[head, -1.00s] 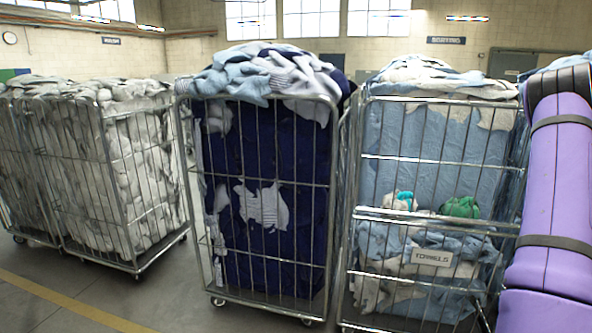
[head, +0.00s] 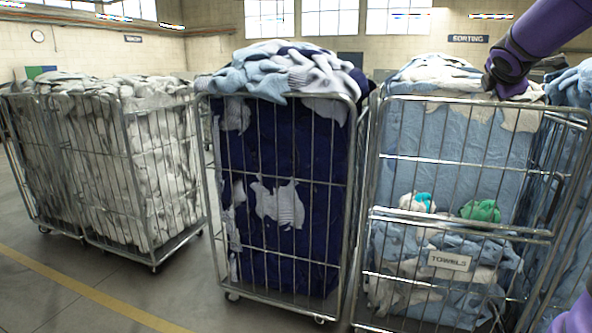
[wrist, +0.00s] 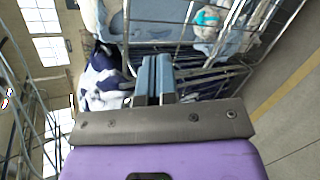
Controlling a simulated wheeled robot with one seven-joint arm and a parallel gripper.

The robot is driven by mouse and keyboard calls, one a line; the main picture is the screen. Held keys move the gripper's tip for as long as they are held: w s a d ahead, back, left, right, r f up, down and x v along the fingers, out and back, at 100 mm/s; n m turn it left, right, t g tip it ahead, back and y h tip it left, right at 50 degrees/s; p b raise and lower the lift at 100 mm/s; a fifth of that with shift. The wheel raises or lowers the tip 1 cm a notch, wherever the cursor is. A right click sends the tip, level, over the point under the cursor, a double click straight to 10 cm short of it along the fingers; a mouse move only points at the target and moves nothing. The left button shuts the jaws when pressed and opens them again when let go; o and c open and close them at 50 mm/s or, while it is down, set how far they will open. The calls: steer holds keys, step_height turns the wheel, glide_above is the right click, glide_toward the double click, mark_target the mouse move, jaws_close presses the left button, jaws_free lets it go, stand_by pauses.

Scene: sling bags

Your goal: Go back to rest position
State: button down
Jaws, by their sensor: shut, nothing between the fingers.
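My gripper (wrist: 155,78) shows in the wrist view with its two blue-grey fingers together and nothing between them. Its grey mount and purple body fill the bottom of that view. Blurred wire cages and cloth lie beyond the fingertips, apart from them as far as I can see. In the head view my purple arm (head: 545,40) reaches in at the upper right, in front of the top of the towels cage (head: 455,213). Another purple part of mine shows at the lower right corner. I cannot make out the fingers in the head view.
The towels cage holds light blue cloth, a white-and-teal bundle (head: 417,202) and a green bundle (head: 480,211). Left of it stands a cage of dark blue cloth (head: 300,150), then cages of whitish cloth (head: 150,180). Open floor (head: 60,290) with a yellow line lies front left.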

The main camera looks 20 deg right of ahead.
steer(key=s+a+f+m+g+y, duration=0.1)
steer(key=s+a+f+m+y, duration=0.2)
steer(key=s+a, duration=0.5)
steer(key=s+a+f+m+g+y, duration=0.1)
steer(key=s+a+f+m+y, duration=0.2)
steer(key=a, duration=1.3)
steer(key=s+a+f+m+g+y, duration=0.1)
steer(key=s+a+f+m+y, duration=0.2)
steer(key=s+a+f+m, duration=0.5)
steer(key=s+a, duration=0.4)
steer(key=s, duration=0.2)
steer(key=shift+a+f+g, duration=0.25)
steer(key=shift+f+g, duration=0.1)
steer(key=shift+g, duration=0.05)
